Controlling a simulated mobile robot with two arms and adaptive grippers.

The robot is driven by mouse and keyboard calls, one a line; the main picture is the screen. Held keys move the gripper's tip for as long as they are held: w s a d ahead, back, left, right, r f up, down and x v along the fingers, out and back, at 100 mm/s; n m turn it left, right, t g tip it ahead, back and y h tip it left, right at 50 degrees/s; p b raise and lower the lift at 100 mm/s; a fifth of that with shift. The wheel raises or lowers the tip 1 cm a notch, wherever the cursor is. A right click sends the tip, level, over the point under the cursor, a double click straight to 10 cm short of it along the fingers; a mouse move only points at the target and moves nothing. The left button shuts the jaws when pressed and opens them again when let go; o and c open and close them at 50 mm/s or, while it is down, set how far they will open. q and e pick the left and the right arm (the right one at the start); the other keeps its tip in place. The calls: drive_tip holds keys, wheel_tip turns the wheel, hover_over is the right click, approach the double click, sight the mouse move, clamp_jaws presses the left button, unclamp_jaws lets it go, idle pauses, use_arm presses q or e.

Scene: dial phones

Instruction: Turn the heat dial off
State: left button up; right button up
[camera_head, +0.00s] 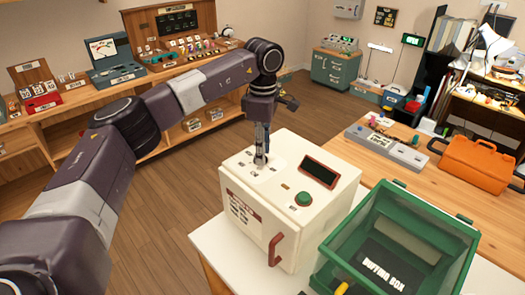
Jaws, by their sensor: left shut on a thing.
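A cream box-shaped machine (240,205) stands on a white-topped table, with a dark display (319,172), a green round button (303,199) and a red handle (275,249). My left arm reaches over from the left, and its gripper (261,158) points down onto the machine's white top panel. It is shut on a small knob there, which appears to be the heat dial. The fingers mostly hide the knob, so its pointer setting cannot be read. My right gripper is not in view.
An orange toolbox (476,165) and a grey device (388,146) sit on the wooden table behind. Shelves with small cases line the back left.

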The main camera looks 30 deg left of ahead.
use_arm(q)
drive_tip(key=n, duration=0.5)
drive_tip(key=shift+w+a+r+n, duration=0.1)
drive_tip(key=shift+w+n, duration=0.1)
drive_tip(key=shift+n, duration=0.1)
drive_tip(key=n, duration=0.5)
drive_tip(key=shift+w+a+n, duration=0.1)
drive_tip(key=shift+a+n, duration=0.05)
drive_tip(key=shift+n, duration=0.15)
drive_tip(key=o, duration=1.2)
drive_tip(key=shift+c, duration=0.2)
wheel_tip(320, 180, up, 12)
